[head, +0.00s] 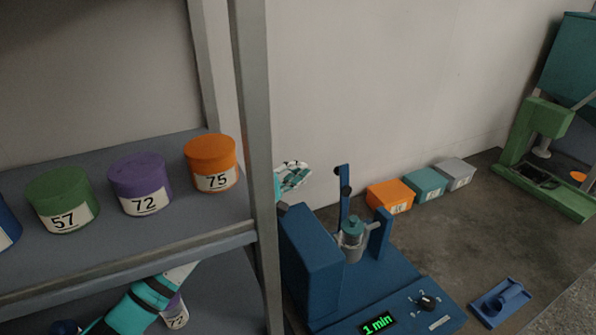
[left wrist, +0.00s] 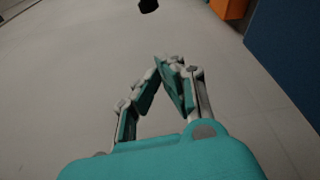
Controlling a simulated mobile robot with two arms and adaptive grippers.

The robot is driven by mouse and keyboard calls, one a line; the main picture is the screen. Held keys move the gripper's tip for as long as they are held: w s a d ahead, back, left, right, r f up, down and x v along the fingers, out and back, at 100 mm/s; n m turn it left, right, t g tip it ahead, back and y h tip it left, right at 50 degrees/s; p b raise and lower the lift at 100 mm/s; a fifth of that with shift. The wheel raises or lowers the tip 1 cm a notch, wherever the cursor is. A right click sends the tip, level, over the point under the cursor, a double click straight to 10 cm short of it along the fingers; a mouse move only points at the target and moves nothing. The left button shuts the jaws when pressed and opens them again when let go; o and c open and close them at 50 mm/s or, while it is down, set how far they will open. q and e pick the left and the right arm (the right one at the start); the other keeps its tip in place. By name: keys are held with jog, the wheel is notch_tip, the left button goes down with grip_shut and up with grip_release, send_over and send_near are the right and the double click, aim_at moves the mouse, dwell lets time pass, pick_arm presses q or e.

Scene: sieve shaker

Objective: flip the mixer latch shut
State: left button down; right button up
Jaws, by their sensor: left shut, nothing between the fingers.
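The blue mixer (head: 310,252) stands on the counter right of the shelf post. Its latch (head: 343,187) is an upright blue bar with a black knob at the top, standing open beside a small jar (head: 352,238) with a teal lid. My left gripper (head: 296,176) is behind the shelf post, left of the latch and apart from it. In the left wrist view the left gripper (left wrist: 160,62) has its fingertips together and empty. A black knob (left wrist: 148,5), probably the latch's, shows at the top edge there. My right gripper is not in view.
A shelf (head: 130,255) with numbered tubs, such as the orange tub (head: 211,158), fills the left, its post (head: 256,150) partly hiding my arm. Behind the mixer sit orange (head: 390,196), teal (head: 426,184) and grey (head: 456,173) boxes. A green machine (head: 545,165) stands at right.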

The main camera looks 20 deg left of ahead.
aim_at(342, 184)
pick_arm(q)
jog(key=w+d+p, duration=0.3)
jog(key=d, duration=0.2)
jog(key=shift+w+d+p, duration=0.2)
jog(key=shift+d+p, duration=0.15)
jog(key=shift+r, duration=0.1)
dwell(0.3)
